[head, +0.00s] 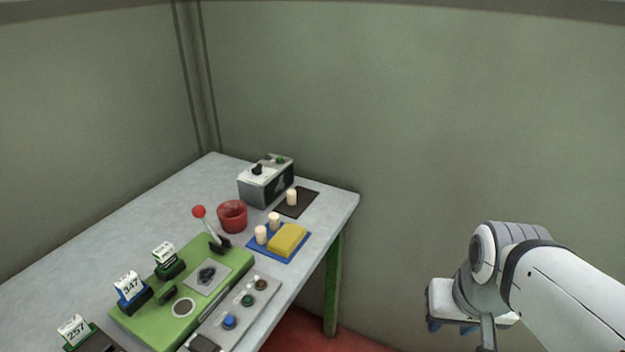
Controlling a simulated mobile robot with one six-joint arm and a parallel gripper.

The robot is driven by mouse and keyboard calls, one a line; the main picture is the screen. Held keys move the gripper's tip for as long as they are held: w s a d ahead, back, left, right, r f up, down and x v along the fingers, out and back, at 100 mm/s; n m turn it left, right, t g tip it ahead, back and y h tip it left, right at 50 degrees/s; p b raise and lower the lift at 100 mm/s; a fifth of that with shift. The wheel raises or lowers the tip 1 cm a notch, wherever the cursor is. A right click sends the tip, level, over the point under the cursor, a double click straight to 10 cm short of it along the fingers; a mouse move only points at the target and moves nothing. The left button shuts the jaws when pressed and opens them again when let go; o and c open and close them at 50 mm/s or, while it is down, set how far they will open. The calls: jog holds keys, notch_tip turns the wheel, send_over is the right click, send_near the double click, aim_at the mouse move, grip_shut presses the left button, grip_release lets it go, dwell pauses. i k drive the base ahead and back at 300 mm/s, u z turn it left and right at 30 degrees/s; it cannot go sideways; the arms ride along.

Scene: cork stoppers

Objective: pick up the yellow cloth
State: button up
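The yellow cloth (287,239) is a thick folded block lying on the right part of a blue mat (281,256), near the table's right edge. Two pale cork stoppers (274,220) stand beside it on the mat's left and far side. My gripper (451,328) is at the lower right, off the table and well to the right of the cloth. Its two blue fingertips show apart below the white body, with nothing seen between them. Part of the gripper is hidden by my arm.
A red cup (232,216) stands left of the mat. Behind are a grey box (266,182) and a dark mat (304,204) with a stopper. A green machine (150,318) with a red-knobbed lever (205,222) and a button panel (238,312) fill the near side. Walls stand behind.

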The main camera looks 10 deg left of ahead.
aim_at(285, 241)
jog(key=u, duration=0.15)
jog(key=i, duration=0.65)
jog(key=u, duration=0.5)
jog(key=k, duration=0.65)
jog(key=u, duration=0.2)
jog(key=i, duration=0.65)
jog(key=z, duration=0.15)
